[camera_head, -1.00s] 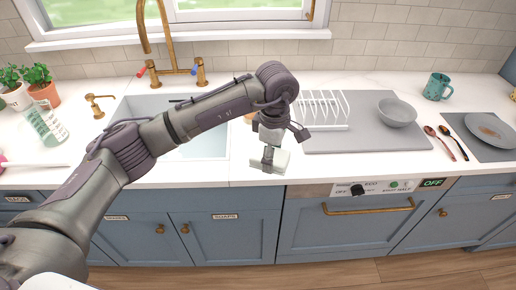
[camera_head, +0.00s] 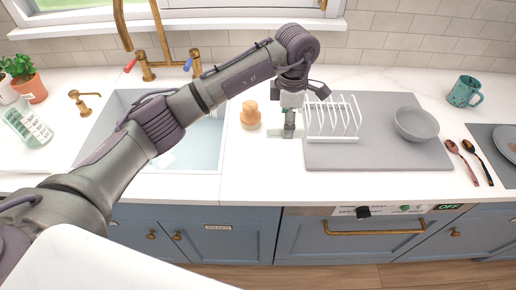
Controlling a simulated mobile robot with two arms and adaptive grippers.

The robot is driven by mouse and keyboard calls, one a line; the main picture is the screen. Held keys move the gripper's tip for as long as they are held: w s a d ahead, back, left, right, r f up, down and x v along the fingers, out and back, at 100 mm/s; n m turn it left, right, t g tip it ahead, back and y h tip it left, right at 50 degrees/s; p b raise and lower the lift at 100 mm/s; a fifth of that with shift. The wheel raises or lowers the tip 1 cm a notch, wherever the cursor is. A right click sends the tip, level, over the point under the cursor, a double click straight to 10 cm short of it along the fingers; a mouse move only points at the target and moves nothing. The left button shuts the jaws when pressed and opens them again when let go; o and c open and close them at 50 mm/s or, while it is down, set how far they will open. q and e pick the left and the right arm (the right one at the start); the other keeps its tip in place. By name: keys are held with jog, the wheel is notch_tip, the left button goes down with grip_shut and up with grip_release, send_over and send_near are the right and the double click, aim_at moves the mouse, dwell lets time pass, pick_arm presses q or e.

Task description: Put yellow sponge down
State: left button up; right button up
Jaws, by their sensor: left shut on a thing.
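My left gripper (camera_head: 289,131) points down over the white counter, just left of the white dish rack. It is shut on a small pale block (camera_head: 275,132), low at or just above the counter; I cannot tell if it touches. This is the only sponge-like thing I see, and it looks whitish rather than clearly yellow. My fingers hide part of it. My right gripper does not show.
A wooden-handled brush (camera_head: 250,117) stands left of the gripper, beside the sink (camera_head: 200,150). The white dish rack (camera_head: 345,137) and a grey bowl (camera_head: 416,123) stand on a grey mat (camera_head: 390,155) to the right. The counter (camera_head: 262,175) in front of the gripper is clear.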

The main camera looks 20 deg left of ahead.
pick_arm(q)
jog(key=p, duration=0.2)
send_near(256, 162)
jog(key=shift+w+d+f, duration=0.35)
jog(key=shift+w+d, duration=0.15)
jog(key=shift+d, duration=0.3)
jog(key=f+p, duration=0.1)
jog(key=s+a+f, duration=0.1)
jog(key=shift+s+a+f+p, duration=0.1)
jog(key=shift+a+f+p, duration=0.2)
jog(key=shift+f+p, duration=0.1)
notch_tip(256, 162, down, 2)
jog(key=shift+f+p, duration=0.15)
jog(key=shift+p, duration=0.35)
jog(key=shift+f, duration=0.55)
jog(key=o, duration=1)
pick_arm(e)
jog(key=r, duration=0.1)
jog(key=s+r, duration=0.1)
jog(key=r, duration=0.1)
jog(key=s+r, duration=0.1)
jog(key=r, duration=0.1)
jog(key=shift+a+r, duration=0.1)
